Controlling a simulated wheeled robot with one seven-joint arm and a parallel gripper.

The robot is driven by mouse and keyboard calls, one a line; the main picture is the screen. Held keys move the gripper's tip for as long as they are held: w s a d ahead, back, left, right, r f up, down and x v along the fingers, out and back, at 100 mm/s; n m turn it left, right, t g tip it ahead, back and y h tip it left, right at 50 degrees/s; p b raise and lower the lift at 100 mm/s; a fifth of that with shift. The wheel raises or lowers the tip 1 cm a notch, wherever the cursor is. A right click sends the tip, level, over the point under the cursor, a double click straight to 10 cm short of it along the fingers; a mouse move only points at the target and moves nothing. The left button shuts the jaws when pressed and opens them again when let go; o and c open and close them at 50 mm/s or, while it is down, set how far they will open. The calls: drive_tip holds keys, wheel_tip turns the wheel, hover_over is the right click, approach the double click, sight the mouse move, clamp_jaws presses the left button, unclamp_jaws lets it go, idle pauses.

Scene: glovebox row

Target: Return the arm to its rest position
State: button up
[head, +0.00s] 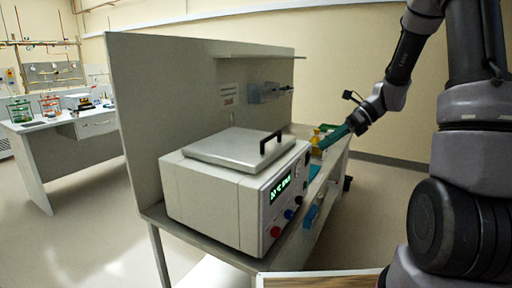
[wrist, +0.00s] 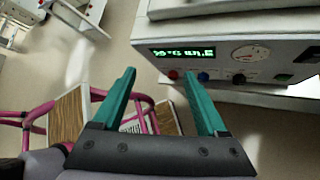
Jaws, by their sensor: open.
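My gripper (wrist: 160,74) has two teal fingers spread apart with nothing between them in the wrist view. In the head view my gripper (head: 326,142) shows as a teal shape at the end of my arm, just beyond the right side of the white instrument. My arm reaches from the upper right down and left to it. In the wrist view the instrument's front panel (wrist: 225,60) lies just beyond the fingertips. I cannot tell the exact gap.
The white instrument (head: 210,195) with a lid and black handle stands on a bench with a tall back panel (head: 150,90). A blue item (head: 310,216) is at the bench front. Pink tubular frames (wrist: 40,118) show at lower left. Another bench (head: 75,140) stands far left, with open floor between.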

drive_tip(key=s+d+r+n+t+h, duration=0.3)
drive_tip(key=s+r+n+t+h, duration=0.4)
drive_tip(key=s+r+n, duration=1)
drive_tip(key=s+n+h, duration=0.1)
drive_tip(key=n, duration=0.2)
drive_tip(key=shift+s+n+t, duration=0.3)
drive_tip(key=shift+t, duration=0.1)
drive_tip(key=shift+d, duration=0.1)
idle(2.1)
